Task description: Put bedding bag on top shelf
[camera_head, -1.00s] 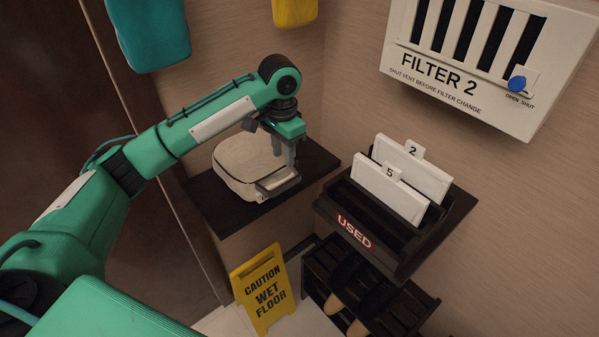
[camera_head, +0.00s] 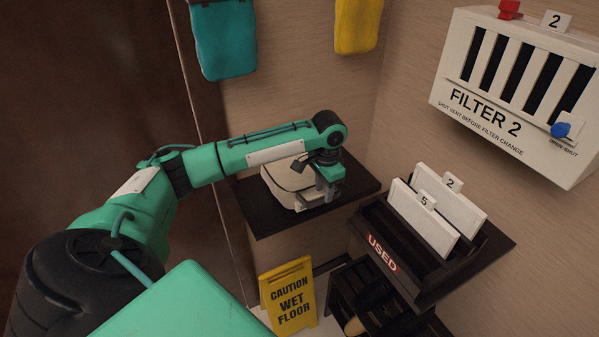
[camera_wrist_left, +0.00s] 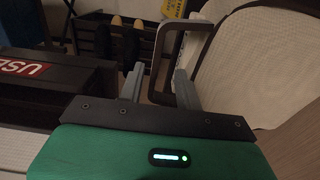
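The bedding bag (camera_head: 282,184) is a pale, rounded bag with dark piping, lying on a dark wall shelf (camera_head: 262,222). Its grey handle (camera_head: 311,203) faces the front right. In the left wrist view the bag (camera_wrist_left: 265,65) fills the right side, and its handle (camera_wrist_left: 164,38) is a squared loop. My left gripper (camera_head: 327,192) is down at the handle. In the wrist view its two fingers (camera_wrist_left: 158,88) are apart, with the near bar of the handle showing between them. Contact cannot be told. My right gripper is not in view.
A dark USED rack (camera_head: 383,252) with white filter panels 2 and 5 stands right of the shelf. A yellow wet-floor sign (camera_head: 288,292) stands below. The FILTER 2 box (camera_head: 520,95) is on the right wall. Teal (camera_head: 224,38) and yellow (camera_head: 357,25) items hang above.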

